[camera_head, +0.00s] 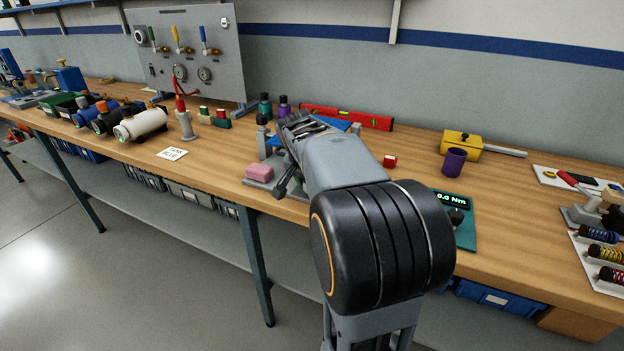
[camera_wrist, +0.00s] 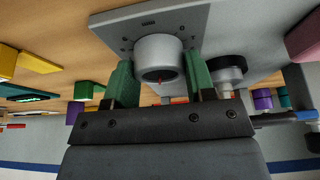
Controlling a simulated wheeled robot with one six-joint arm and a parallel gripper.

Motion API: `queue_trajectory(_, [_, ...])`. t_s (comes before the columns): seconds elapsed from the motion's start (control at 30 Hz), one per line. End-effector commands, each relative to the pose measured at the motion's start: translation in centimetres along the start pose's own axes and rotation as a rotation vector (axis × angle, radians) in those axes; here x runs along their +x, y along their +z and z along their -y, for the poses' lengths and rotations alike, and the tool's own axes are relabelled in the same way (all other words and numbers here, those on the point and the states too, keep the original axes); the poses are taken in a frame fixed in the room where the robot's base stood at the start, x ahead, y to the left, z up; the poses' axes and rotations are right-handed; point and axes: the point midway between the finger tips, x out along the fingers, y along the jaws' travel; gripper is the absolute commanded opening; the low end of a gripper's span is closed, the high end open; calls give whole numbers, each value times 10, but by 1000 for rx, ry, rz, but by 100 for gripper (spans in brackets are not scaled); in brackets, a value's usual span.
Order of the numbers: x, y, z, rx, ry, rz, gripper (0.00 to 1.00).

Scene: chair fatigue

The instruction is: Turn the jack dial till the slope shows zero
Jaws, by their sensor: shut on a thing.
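My gripper (camera_wrist: 160,72) has green fingers on both sides of a grey cylinder (camera_wrist: 157,50), which may be the jack dial. It is shut on this cylinder, which stands on a grey plate (camera_wrist: 118,28). A small red mark shows at the cylinder's end. In the head view, my arm hides most of the gripper and the fixture, a grey base with blue parts (camera_head: 263,185). A black-topped knob (camera_wrist: 226,65) stands beside the fingers in the wrist view. I cannot make out a slope reading.
A red spirit level (camera_head: 350,117) lies by the wall. A pink block (camera_head: 259,172) is at the fixture's front.

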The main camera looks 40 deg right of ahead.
Motion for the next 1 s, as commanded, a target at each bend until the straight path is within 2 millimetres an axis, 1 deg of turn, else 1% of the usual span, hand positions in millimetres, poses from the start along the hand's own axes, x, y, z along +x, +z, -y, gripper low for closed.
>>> queue_trajectory(0.2, [0, 0, 1, 36, 12, 0, 26])
queue_trajectory(0.63, [-1, 0, 1, 42, 15, 1, 26])
queue_trajectory(0.67, [-1, 0, 1, 42, 15, 1, 52])
queue_trajectory(0.9, [0, 0, 0, 42, 16, 1, 75])
queue_trajectory(1.0, [0, 0, 0, 42, 16, 1, 76])
